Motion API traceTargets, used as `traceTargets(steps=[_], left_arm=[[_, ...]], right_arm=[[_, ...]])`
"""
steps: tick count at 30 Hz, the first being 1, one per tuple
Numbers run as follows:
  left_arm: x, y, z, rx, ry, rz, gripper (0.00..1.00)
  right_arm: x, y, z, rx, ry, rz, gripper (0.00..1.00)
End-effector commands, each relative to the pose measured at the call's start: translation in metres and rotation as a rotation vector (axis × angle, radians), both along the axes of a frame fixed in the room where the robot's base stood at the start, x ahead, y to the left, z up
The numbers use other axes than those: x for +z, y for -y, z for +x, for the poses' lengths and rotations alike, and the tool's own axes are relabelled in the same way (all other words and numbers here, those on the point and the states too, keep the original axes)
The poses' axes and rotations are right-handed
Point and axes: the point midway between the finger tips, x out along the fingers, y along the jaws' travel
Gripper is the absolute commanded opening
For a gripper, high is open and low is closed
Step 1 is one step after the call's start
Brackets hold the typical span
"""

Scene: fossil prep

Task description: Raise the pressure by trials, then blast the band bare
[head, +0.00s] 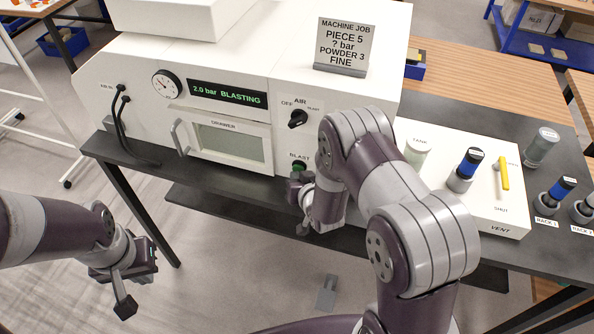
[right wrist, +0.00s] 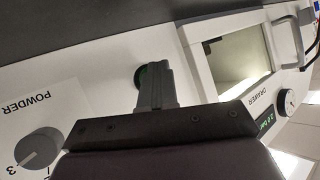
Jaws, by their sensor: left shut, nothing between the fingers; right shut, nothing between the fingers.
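The white blasting machine (head: 250,60) has a lit display (head: 227,94) reading "2.0 bar BLASTING" and a round gauge (head: 166,84). Its drawer (head: 228,145) is shut behind a grey window. The AIR knob (head: 297,119) is on the front. My right gripper (head: 300,192) is shut, its fingertips at the green BLAST button (head: 299,166); in the right wrist view the fingers cover most of the button (right wrist: 141,75). The POWDER knob (right wrist: 38,150) appears turned towards 3. The job sign (head: 344,46) reads "PIECE 5, ? bar, POWDER 3, FINE". My left gripper (head: 124,303) is shut and empty, off the bench.
Right of my arm, a white panel (head: 490,215) carries a pale TANK jar (head: 416,151), a blue-banded holder (head: 465,170) and a yellow lever (head: 503,173). Another jar (head: 541,146) and racked blue-banded pieces (head: 556,195) stand farther right. Black hoses (head: 118,125) hang at the machine's left.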

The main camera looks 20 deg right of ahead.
Motion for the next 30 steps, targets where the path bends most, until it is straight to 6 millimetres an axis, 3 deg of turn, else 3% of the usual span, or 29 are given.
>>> traceTargets(steps=[19,30], left_arm=[[0.003,0.000,0.000,0.000,0.000,0.000,0.00],[0.008,0.000,0.000,0.000,0.000,0.000,0.00]], right_arm=[[0.000,-0.011,-0.016,0.002,-0.001,0.000,0.00],[0.000,-0.032,-0.046,0.003,-0.002,0.000,0.00]])
